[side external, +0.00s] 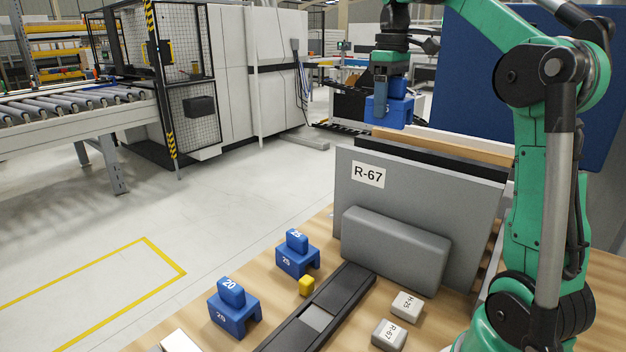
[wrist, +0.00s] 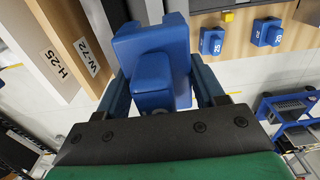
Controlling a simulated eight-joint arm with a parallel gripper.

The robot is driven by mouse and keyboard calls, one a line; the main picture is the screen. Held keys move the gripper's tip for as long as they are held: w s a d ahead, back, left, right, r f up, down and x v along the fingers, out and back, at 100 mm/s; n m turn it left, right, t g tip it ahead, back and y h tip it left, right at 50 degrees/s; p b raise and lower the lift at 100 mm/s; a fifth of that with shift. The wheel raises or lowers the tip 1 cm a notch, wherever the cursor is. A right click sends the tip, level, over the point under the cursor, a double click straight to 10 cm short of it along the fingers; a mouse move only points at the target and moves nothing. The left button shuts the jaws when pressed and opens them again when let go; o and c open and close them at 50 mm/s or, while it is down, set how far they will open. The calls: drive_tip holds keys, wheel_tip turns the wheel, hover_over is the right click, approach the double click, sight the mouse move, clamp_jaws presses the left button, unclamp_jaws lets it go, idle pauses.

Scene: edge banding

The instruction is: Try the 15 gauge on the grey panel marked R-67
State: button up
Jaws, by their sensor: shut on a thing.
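The grey panel marked R-67 (side external: 420,200) stands upright on the wooden bench, its label facing the side camera. My gripper (side external: 392,84) is shut on a blue gauge (side external: 380,110) and holds it in the air, above and behind the grey panel's top edge in the side view.
A black panel (side external: 420,154) and a wood-coloured panel (side external: 445,146) stand behind the grey one. A grey block (side external: 395,248) stands before it. Gauges marked 25 (side external: 297,258) and 20 (side external: 233,308), a yellow block (side external: 306,286) and a dark rail (side external: 335,300) occupy the bench.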

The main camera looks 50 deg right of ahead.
sight(382, 155)
drive_tip(key=shift+f, duration=2.8)
drive_tip(key=shift+f, duration=0.45)
drive_tip(key=shift+r, duration=0.1)
drive_tip(key=shift+r, duration=3.4)
